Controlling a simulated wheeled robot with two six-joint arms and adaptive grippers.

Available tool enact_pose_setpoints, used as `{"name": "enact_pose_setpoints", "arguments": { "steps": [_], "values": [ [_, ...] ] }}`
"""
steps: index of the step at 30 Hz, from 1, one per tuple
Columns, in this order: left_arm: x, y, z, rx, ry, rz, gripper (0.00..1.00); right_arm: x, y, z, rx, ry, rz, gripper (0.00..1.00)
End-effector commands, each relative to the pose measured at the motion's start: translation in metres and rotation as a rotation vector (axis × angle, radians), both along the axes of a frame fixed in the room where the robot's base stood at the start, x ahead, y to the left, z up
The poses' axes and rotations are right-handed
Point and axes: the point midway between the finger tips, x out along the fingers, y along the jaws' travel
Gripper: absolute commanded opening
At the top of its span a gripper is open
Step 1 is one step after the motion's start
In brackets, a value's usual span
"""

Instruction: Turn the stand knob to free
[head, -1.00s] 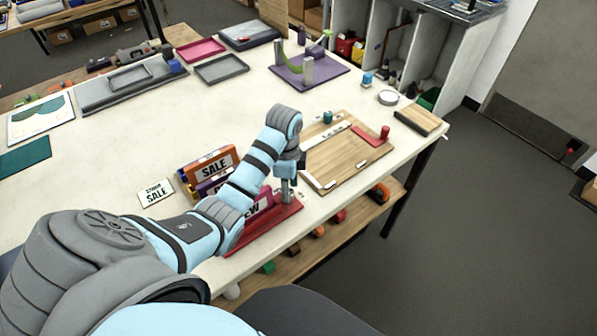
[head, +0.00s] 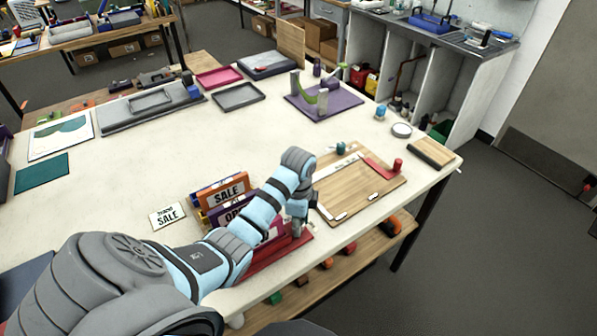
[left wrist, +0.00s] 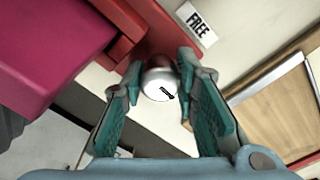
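The red stand (head: 262,262) lies along the near edge of the table, holding a dark pink sign (left wrist: 50,50) that my arm partly covers in the head view. In the left wrist view its round knob (left wrist: 157,76) has a silver cap with a short black mark pointing to the lower right. A white FREE label (left wrist: 196,22) lies above and to the right of the knob. My left gripper (head: 298,225) points down at the stand's right end. In the left wrist view its teal-padded fingers are apart, one on each side of the knob; I cannot tell whether they touch it.
A wooden board (head: 355,190) with a red piece lies right of the gripper. SALE signs (head: 222,195) stand left of my forearm, and a small sale card (head: 167,215) lies beside them. The table's middle (head: 140,150) is clear.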

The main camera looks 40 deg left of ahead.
Motion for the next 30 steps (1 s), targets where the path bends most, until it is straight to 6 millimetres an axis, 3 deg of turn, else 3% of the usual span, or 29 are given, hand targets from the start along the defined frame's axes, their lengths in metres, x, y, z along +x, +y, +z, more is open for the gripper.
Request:
{"name": "enact_pose_setpoints", "arguments": {
  "steps": [2,14,30],
  "values": [
    [0.0002,0.0,0.0001,0.0,-0.001,0.0,0.0,0.0002,-0.0006,0.0001,-0.001,0.0,0.0,0.4],
    [0.0004,0.0,0.0003,0.0,-0.001,0.062,0.0,0.0005,-0.002,0.0002,-0.003,-0.001,0.001,0.4],
    [0.0007,0.0002,0.0007,0.0,-0.002,0.491,0.0,0.0005,-0.0019,0.0002,-0.002,-0.001,0.001,0.4]
  ]
}}
